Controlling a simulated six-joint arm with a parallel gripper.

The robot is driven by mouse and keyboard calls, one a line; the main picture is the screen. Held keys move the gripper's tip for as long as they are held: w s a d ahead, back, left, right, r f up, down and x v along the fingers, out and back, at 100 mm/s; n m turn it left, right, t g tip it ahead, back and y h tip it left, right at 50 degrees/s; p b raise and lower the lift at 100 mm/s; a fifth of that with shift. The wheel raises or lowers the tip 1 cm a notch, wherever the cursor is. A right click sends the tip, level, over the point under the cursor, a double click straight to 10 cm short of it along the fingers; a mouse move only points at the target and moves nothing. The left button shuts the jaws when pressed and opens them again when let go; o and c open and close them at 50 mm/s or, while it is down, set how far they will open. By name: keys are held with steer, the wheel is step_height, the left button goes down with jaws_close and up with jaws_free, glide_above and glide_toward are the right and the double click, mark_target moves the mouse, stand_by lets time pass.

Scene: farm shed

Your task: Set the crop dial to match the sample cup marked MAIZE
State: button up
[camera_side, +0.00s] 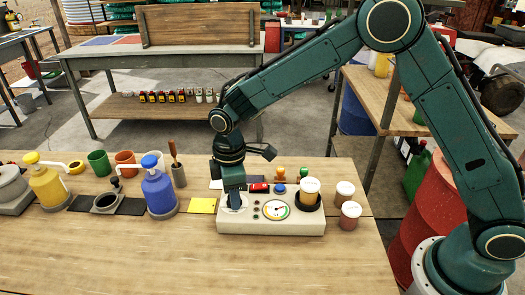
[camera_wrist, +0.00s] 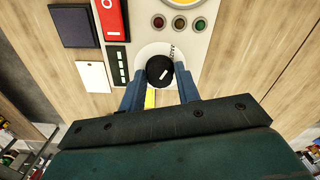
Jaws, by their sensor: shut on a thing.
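The crop dial is a black knob (camera_wrist: 157,66) on a white round plate (camera_wrist: 145,53) at the left end of a pale box (camera_side: 270,226). My gripper (camera_side: 234,203) reaches straight down to it. In the wrist view the blue fingers of my gripper (camera_wrist: 159,76) are closed on the knob from both sides. A short white mark on the knob slants towards the upper right. Dark lettering shows on the plate's upper right edge; I cannot read it surely. A sample cup (camera_side: 309,193) with a pale lid sits in a black ring on the box. Its label is unreadable.
Two more lidded cups (camera_side: 344,193) (camera_side: 350,214) stand right of the box. A round gauge (camera_side: 275,209), a red switch (camera_side: 259,188) and small lamps share the panel. A blue pump bottle (camera_side: 159,192) and yellow card (camera_side: 202,205) lie left. The front of the bench is clear.

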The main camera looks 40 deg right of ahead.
steer(key=shift+r, duration=0.1)
steer(key=o, duration=1)
steer(key=shift+c, duration=0.2)
steer(key=shift+r, duration=0.1)
step_height(320, 180, up, 14)
steer(key=shift+f, duration=0.25)
steer(key=shift+d+r, duration=0.1)
